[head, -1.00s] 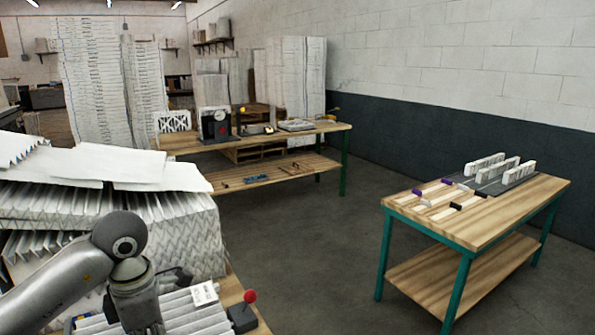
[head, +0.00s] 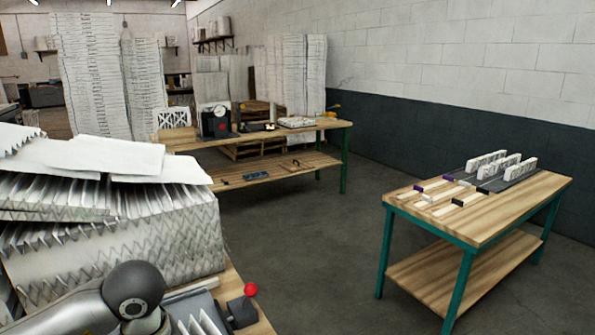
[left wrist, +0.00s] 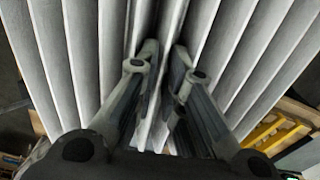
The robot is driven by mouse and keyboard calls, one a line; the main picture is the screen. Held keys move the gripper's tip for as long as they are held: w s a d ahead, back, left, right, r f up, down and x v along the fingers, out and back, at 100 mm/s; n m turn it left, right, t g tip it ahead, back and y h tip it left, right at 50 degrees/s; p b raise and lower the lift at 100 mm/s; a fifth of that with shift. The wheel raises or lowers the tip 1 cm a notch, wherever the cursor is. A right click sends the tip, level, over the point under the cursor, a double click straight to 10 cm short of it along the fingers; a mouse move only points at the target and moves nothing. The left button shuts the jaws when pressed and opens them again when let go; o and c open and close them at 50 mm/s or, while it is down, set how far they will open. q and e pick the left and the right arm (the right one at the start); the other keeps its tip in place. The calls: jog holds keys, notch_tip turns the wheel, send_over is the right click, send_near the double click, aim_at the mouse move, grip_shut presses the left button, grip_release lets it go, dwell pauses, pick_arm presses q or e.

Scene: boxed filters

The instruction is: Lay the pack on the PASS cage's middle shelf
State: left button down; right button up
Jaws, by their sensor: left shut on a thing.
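In the left wrist view, white pleated filter material, the pack (left wrist: 80,50), fills most of the picture. My left gripper (left wrist: 166,52) is shut on it, with pleats between and beyond the two fingers. In the head view my left arm comes in at the lower left, and its fingers are out of sight. A bit of white pleating (head: 200,322) shows beside the arm at the bottom edge. No PASS cage or middle shelf can be made out. My right gripper is not in view.
A large pleated filter stack (head: 120,235) stands close on the left. A red knob on a dark box (head: 248,292) is at the near bench edge. A green-legged bench (head: 480,215) is at right, another bench (head: 270,135) behind. Grey floor (head: 310,250) between is clear.

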pick_arm(q)
jog(key=s+m, duration=0.1)
jog(key=d+f+m, duration=0.1)
jog(key=m, duration=0.1)
jog(key=s+f+m, duration=0.1)
jog(key=m, duration=0.1)
jog(key=shift+s+d+b, duration=0.15)
jog(key=shift+s+b, duration=0.2)
jog(key=shift+s+d+f+m, duration=0.15)
jog(key=shift+s+f+m, duration=0.15)
jog(key=shift+m, duration=0.55)
jog(key=shift+s+d+f+m, duration=0.2)
jog(key=shift+s+m, duration=0.2)
jog(key=shift+m, duration=0.45)
